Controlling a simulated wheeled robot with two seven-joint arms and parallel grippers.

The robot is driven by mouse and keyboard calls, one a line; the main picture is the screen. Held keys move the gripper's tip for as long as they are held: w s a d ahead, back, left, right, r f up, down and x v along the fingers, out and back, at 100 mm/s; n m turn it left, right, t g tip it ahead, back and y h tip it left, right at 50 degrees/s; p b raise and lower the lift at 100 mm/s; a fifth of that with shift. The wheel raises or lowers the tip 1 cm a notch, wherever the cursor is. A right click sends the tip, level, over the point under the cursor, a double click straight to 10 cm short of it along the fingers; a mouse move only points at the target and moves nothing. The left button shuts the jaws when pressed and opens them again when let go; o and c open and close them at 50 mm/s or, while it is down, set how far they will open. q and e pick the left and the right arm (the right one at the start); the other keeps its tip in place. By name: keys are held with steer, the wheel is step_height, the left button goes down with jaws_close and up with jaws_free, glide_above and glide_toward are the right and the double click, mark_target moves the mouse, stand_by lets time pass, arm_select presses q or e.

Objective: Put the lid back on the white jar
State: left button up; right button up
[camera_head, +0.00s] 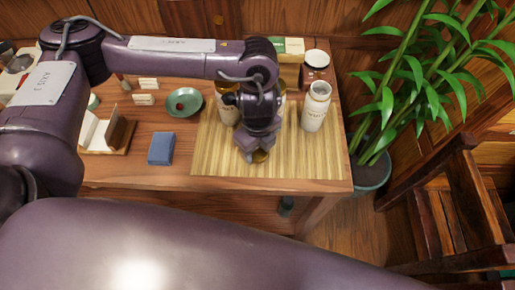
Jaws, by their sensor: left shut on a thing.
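The white jar (314,110) stands upright on the right part of a bamboo mat (215,150), with writing on its side and a pale, round top that shows no lid. My left gripper (257,152) reaches down over the middle of the mat, left of the white jar and nearer the front. It is shut on a small gold-brown round thing, which looks like the lid (260,156); the fingers hide most of it. I cannot tell how far it is above the mat. My right gripper is out of view.
Another pale jar (228,112) with a brown top stands left of my gripper, partly hidden. A green dish (184,102) and a blue block (161,148) lie further left.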

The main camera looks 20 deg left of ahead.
mark_target(257, 151)
arm_select(q)
steer(key=shift+r, duration=0.1)
step_height(257, 151, up, 20)
steer(key=p, duration=0.1)
stand_by(0.4)
